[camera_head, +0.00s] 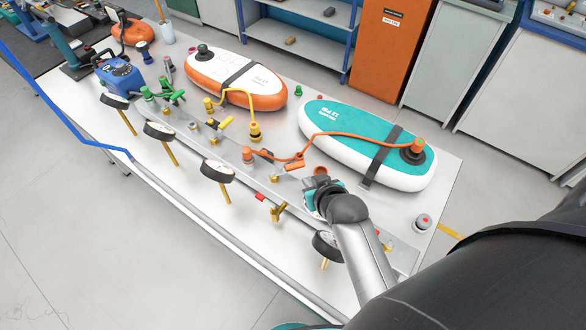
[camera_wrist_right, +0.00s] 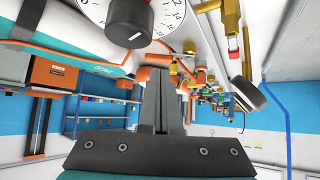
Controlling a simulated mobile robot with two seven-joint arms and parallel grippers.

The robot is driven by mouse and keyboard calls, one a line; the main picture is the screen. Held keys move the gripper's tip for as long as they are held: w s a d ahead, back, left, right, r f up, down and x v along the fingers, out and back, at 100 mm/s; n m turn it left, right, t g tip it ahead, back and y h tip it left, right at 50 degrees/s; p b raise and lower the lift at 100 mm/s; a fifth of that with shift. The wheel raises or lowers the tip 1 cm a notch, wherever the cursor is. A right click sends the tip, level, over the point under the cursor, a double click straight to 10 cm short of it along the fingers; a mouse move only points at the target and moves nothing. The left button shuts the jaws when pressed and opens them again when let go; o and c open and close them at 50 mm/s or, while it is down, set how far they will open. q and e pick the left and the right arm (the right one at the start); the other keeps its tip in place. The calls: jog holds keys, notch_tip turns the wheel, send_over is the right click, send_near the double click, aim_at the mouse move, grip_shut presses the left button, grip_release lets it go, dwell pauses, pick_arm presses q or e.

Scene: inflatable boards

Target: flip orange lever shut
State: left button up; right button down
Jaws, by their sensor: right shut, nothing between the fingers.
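The orange lever (camera_head: 294,166) sits on the metal manifold rail, close to the orange hose, in the head view. Orange parts also show just beyond my fingertips in the right wrist view, and one of them looks like the lever (camera_wrist_right: 201,76). My right gripper (camera_head: 312,183) is just right of and nearer than the lever in the head view. In the right wrist view its fingers (camera_wrist_right: 162,75) are together with nothing between them. I cannot tell whether the fingertips touch the lever. My left gripper is not in view.
A teal board (camera_head: 365,135) and an orange-white board (camera_head: 235,78) lie behind the rail. The orange hose (camera_head: 350,136) runs from the teal board. Several gauges, such as this one (camera_head: 217,171), stand along the table's front side. A yellow valve handle (camera_head: 226,123) is farther left.

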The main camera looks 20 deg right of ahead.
aim_at(287, 169)
jog(key=x, duration=0.3)
jog(key=shift+d+f+b, duration=0.2)
jog(key=shift+b, duration=0.1)
jog(key=b+x, duration=0.1)
jog(key=x, duration=0.3)
jog(key=shift+w+f, duration=0.1)
jog(key=shift+w, duration=0.1)
jog(key=shift+x, duration=0.8)
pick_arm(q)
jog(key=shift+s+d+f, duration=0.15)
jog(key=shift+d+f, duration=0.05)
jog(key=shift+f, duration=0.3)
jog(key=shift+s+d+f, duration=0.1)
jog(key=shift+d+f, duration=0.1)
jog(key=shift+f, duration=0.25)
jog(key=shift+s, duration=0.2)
pick_arm(e)
jog(key=shift+w+d, duration=0.1)
jog(key=shift+d, duration=0.05)
